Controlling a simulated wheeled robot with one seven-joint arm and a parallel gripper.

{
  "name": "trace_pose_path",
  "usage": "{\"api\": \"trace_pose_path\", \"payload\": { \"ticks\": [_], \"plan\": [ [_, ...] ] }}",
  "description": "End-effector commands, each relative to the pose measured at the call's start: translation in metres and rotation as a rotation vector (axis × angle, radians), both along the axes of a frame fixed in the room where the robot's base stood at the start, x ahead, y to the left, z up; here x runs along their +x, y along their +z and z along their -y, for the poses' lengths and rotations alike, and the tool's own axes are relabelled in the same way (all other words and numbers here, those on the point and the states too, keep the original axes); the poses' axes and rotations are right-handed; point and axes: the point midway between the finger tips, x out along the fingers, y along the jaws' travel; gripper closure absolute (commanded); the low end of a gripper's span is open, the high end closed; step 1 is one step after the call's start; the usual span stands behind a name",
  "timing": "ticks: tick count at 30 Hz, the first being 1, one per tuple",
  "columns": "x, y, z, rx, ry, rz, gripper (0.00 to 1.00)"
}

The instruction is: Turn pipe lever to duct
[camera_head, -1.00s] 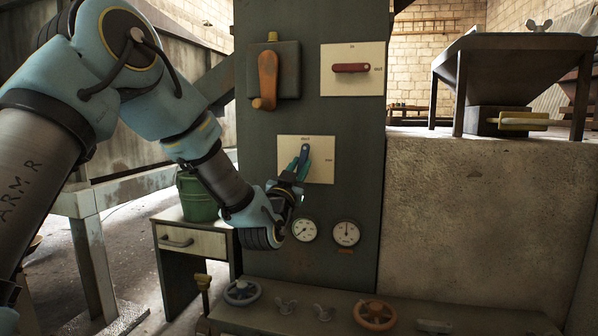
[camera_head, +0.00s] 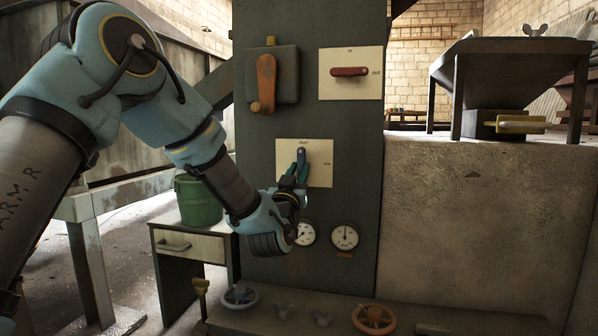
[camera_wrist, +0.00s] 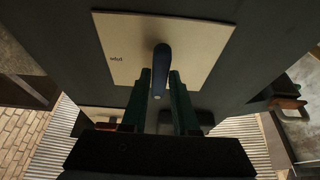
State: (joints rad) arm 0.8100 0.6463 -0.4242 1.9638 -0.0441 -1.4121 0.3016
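A blue lever (camera_head: 302,160) stands about upright on a pale plate (camera_head: 320,174) on the dark column. Small lettering, hard to read but perhaps "duct", is above it, with another label to its right. My gripper (camera_head: 294,172) is at the lever from below, its green fingers pointing up at it. In the wrist view the blue lever (camera_wrist: 162,62) lies between the two fingertips (camera_wrist: 160,75), with a narrow gap visible around its lower end. The gripper looks open, straddling the lever; contact at the tips is unclear. The wrist view also shows the plate (camera_wrist: 205,40).
A red lever (camera_head: 349,72) on another plate and an orange lever (camera_head: 266,83) are above. Two gauges (camera_head: 344,237) are just below right of my gripper. A ledge with handwheels (camera_head: 374,318) is below. A green bucket (camera_head: 198,200) stands on a small cabinet at left.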

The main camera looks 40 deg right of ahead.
Motion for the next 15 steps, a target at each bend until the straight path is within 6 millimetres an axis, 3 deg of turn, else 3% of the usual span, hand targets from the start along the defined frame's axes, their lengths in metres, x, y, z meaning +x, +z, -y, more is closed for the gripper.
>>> {"api": "trace_pose_path", "payload": {
  "ticks": [1,6,15],
  "plan": [
    [0.0002,-0.0003,-0.0001,0.0,0.0,0.0,0.65],
    [0.0001,0.0002,0.0,0.0,0.0,0.001,0.46],
    [-0.0013,0.0001,-0.0016,0.0,-0.001,0.002,0.45]
  ]
}}
